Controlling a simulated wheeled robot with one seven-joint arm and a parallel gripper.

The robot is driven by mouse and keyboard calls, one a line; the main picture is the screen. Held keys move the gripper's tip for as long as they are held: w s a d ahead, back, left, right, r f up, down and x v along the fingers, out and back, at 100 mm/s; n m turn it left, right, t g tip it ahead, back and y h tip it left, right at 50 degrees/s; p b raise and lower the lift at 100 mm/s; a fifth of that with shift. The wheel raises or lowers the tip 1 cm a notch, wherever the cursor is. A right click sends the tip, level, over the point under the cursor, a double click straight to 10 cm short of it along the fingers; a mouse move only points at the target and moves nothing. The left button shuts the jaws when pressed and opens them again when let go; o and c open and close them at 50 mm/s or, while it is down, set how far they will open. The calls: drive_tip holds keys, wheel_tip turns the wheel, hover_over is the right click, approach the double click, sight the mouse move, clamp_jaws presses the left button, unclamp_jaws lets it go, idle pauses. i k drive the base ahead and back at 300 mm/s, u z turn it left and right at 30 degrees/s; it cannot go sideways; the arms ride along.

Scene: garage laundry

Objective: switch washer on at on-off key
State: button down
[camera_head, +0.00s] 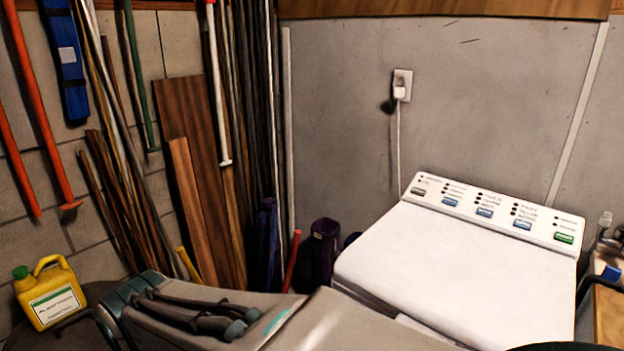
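The white washer (470,265) stands at the right, with a flat closed lid. Its raised control panel (500,207) runs along the back edge. The panel carries a dark grey key (418,191) at its left end, several blue keys (484,212) along the middle and a green key (564,238) at its right end. Small dark indicator dots and labels sit above the keys. The labels are too small to read, so I cannot tell which key is marked on-off. No lit indicator is clear. My gripper is not in view.
A grey bulky object with dark handles (200,315) fills the lower left front. A yellow jug (50,293) is at far left. Boards and poles (205,150) lean in the back corner. A wall outlet (402,85) holds a plug and cord. A wooden surface (608,315) borders the washer's right side.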

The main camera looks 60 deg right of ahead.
sight(415, 190)
drive_tip(key=u, duration=0.05)
drive_tip(key=i, duration=0.4)
drive_tip(key=z, duration=2.85)
drive_tip(key=i, duration=0.5)
